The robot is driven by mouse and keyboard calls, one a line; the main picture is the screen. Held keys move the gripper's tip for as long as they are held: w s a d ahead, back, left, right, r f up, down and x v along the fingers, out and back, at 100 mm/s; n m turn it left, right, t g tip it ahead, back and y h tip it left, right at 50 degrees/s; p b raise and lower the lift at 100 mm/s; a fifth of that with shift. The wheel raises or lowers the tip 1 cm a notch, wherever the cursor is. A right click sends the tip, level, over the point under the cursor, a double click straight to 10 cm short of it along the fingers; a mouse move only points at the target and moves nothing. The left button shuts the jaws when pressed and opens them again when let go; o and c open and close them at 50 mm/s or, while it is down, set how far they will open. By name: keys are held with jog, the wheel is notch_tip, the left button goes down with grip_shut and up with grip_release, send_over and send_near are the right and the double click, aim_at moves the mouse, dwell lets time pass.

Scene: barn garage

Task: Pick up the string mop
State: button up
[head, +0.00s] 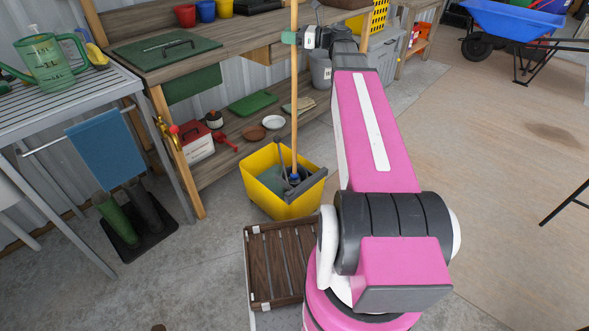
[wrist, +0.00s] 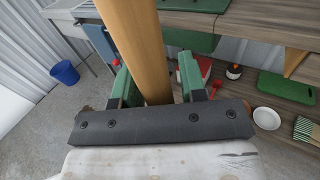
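The string mop (head: 295,110) stands nearly upright with its long wooden handle rising from a yellow mop bucket (head: 292,205). Its head is down in the bucket, mostly hidden. My gripper (head: 290,37) is at the upper part of the handle. In the wrist view the handle (wrist: 140,40) passes between the two green fingers of my gripper (wrist: 154,75). The fingers are apart, one on each side of the handle, and a gap shows at the right finger. Contact at the left finger is unclear.
A wooden workbench (head: 235,35) with a lower shelf runs behind the mop. A slatted wooden crate (head: 275,262) stands in front of the bucket. A metal table (head: 60,108) is at left. A blue wheelbarrow (head: 515,20) stands at far right; the floor between is clear.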

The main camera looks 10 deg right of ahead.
grip_shut()
notch_tip(320, 180, up, 18)
dwell(0.7)
dwell(0.5)
jog(key=shift+f, duration=0.75)
